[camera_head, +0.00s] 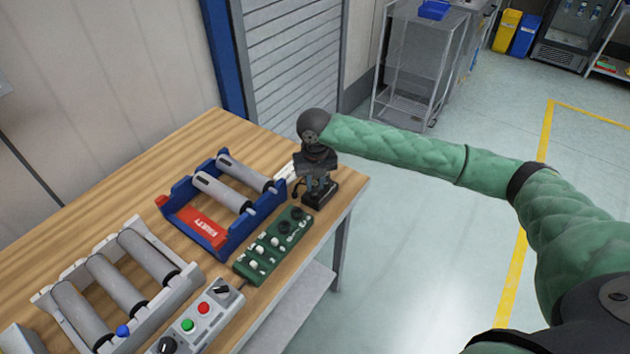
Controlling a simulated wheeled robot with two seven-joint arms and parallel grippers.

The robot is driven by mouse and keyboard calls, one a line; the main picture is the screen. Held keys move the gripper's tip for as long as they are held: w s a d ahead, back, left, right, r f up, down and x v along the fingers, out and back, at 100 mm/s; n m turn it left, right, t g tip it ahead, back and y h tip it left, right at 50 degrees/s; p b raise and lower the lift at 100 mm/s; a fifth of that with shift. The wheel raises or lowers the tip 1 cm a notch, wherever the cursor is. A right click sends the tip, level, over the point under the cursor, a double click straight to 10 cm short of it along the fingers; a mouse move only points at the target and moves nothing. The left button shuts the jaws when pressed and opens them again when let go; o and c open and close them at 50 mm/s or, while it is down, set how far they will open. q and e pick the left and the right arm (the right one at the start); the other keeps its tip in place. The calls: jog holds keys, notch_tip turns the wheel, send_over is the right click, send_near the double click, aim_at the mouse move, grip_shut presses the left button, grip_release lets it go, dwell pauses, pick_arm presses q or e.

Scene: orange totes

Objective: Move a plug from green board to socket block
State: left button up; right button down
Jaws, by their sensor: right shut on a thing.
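The green board (268,247) lies near the right edge of the wooden table, with several white plugs and dark round parts on its top. A black block (319,197), which looks like the socket block, stands just beyond the board's far end near the table corner. My right gripper (318,186) points down right over the black block. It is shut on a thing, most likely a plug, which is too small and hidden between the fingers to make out. I cannot tell whether it touches the block. My left gripper is out of view.
A blue tray (222,243) with grey rollers and a red label lies left of the board. A grey roller rack (190,284) and a grey button box (228,312) lie nearer. The table's back left is bare. A wire cart (378,98) stands behind.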

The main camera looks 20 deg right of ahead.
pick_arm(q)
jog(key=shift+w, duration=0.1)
pick_arm(e)
jog(key=shift+f, duration=0.2)
dwell(0.4)
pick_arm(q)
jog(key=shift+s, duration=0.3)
pick_arm(e)
jog(key=c, duration=1.2)
grip_release()
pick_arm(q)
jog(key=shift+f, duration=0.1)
pick_arm(e)
jog(key=shift+r, duration=0.1)
notch_tip(320, 180, up, 6)
jog(key=shift+r+b, duration=0.25)
jog(key=shift+b, duration=1)
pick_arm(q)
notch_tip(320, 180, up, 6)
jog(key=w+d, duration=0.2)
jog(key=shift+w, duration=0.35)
pick_arm(e)
jog(key=shift+r, duration=0.55)
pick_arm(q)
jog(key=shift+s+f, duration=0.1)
pick_arm(e)
jog(key=shift+f, duration=0.1)
